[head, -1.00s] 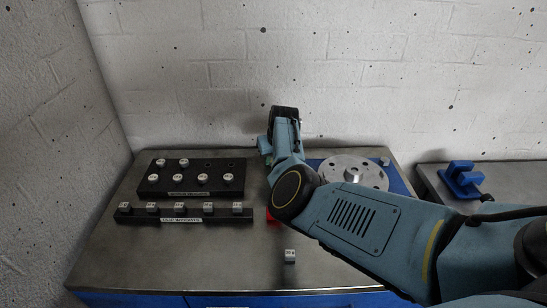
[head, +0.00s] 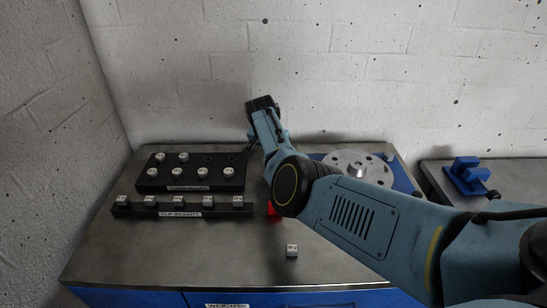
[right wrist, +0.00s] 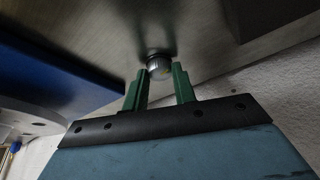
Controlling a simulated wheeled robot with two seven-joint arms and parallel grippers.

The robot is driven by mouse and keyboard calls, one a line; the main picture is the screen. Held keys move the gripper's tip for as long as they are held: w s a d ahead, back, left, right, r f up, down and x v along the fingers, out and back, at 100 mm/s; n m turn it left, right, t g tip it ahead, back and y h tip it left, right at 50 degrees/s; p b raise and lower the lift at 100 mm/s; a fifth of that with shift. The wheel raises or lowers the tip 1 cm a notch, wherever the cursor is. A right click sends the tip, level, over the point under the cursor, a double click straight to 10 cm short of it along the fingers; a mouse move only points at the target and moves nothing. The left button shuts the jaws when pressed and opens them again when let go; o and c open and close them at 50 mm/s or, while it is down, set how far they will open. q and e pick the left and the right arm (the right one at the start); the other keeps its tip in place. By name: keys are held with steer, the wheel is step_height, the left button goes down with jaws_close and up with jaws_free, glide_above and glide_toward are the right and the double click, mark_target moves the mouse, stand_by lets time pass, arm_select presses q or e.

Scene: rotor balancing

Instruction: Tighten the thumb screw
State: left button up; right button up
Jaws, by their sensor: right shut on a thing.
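In the right wrist view, my right gripper (right wrist: 163,84) has its green fingers shut on a small silver knob (right wrist: 159,67), gripped at the fingertips. A dark part shows at the knob's far end, close to the metal tabletop. I cannot tell whether this knob is the thumb screw or whether it touches the surface. In the head view, my right arm reaches across the table and hides its fingertips. The silver rotor disc (head: 345,163) lies on a blue base (head: 403,180), partly behind my arm. My left gripper is not in view.
A black rack (head: 218,181) with several silver knobs and a black strip of clip weights (head: 190,213) stand at left. A small loose block (head: 292,250) lies at the front. A red thing (head: 273,210) shows beside my arm. A blue fixture (head: 466,176) stands on the right table.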

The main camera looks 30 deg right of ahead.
steer(key=shift+f+m+g+b, duration=0.1)
steer(key=shift+m+g+b, duration=0.2)
steer(key=shift+m+b, duration=0.5)
steer(key=o, duration=1)
steer(key=p+v, duration=0.2)
steer(key=v, duration=1.1)
steer(key=shift+a+r+p, duration=0.2)
steer(key=shift+a+p, duration=0.05)
steer(key=shift+p, duration=0.05)
